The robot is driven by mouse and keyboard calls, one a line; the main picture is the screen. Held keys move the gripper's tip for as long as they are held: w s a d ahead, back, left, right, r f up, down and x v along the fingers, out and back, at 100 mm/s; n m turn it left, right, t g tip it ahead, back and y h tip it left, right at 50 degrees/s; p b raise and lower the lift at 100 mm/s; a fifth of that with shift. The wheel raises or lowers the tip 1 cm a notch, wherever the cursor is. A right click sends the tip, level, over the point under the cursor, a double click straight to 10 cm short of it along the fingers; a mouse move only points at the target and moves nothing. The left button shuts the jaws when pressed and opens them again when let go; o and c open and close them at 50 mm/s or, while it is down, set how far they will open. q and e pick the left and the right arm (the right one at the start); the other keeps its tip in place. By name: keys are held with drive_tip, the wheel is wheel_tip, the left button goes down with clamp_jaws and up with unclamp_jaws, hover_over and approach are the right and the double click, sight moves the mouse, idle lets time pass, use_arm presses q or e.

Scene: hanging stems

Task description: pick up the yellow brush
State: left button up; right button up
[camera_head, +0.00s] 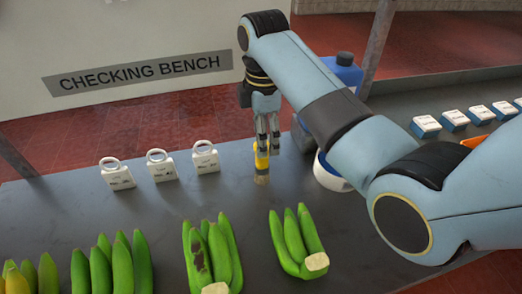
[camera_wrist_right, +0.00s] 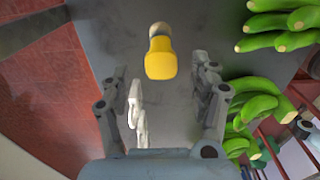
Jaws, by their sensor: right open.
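The yellow brush (camera_head: 262,160) stands on the dark grey bench, with a yellow body and a pale part at its lower end. My right gripper (camera_head: 262,143) is above it, pointing down, with its fingers around or just in front of the brush's upper part in the head view. In the right wrist view the brush (camera_wrist_right: 161,57) lies between the two open fingers (camera_wrist_right: 165,85), near their tips, with visible gaps on both sides. I cannot tell whether any finger touches it. My left gripper is not in view.
White tags with rings (camera_head: 163,167) stand left of the brush. Green banana bunches (camera_head: 297,240) lie along the near side. Blue-and-white boxes (camera_head: 453,118) line the right.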

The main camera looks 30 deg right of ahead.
sight(262, 166)
drive_tip(key=f, duration=0.4)
drive_tip(key=shift+s+a, duration=0.1)
drive_tip(key=shift+s, duration=0.15)
drive_tip(key=shift+f, duration=0.4)
drive_tip(key=f, duration=0.5)
drive_tip(key=shift+w+f, duration=0.2)
drive_tip(key=shift+f, duration=0.05)
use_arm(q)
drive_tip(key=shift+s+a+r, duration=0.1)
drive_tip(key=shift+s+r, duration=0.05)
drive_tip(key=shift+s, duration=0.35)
use_arm(e)
drive_tip(key=c, duration=0.4)
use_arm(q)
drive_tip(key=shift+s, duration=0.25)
use_arm(e)
clamp_jaws()
